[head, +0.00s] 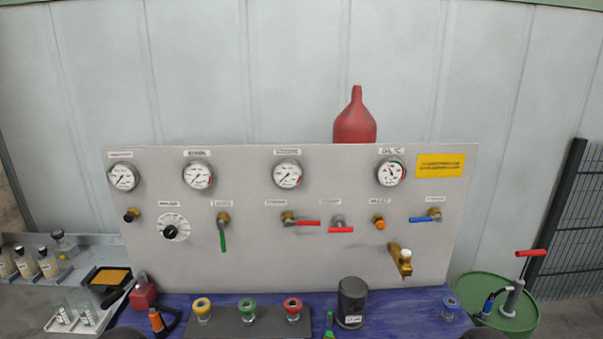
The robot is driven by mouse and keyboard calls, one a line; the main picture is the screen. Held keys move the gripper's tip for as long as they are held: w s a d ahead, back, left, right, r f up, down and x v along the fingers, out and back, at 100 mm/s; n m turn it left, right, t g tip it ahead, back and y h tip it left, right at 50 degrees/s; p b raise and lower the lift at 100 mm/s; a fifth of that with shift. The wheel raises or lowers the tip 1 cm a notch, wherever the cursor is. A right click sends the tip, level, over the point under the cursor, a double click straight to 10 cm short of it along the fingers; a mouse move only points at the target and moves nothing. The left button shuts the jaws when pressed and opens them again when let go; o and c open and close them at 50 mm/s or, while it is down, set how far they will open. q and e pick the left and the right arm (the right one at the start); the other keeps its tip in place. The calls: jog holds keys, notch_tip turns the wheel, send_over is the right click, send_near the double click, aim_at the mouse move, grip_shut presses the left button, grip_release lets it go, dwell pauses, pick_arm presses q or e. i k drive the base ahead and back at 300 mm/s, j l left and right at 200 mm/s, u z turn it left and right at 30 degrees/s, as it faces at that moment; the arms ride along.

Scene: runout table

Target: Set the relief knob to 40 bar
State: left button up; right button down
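A round white dial plate with a black knob (171,231) at its centre is on the left part of the grey panel (330,240), below a small label. I take it for the relief knob. The scale figures and the knob's pointer are too small to read, so I cannot tell its setting. Several round gauges, such as the left one (123,177), run along the panel's top; their figures are also too small to read. Neither gripper can be made out. Only dark rounded shapes show at the bottom edge, and nothing is seen touching the knob.
A green-handled valve (223,235) hangs right of the dial, with red-handled valves (305,222) further right. Cups (247,310), a dark canister (351,300) and an orange-topped item (156,320) stand on the blue surface in front.

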aim_at(171, 232)
jog(key=l+u, duration=0.15)
jog(key=u, duration=0.2)
jog(key=l+u, duration=0.2)
jog(key=u, duration=0.15)
jog(key=l+u, duration=0.15)
jog(key=u, duration=0.25)
jog(key=i+l, duration=0.05)
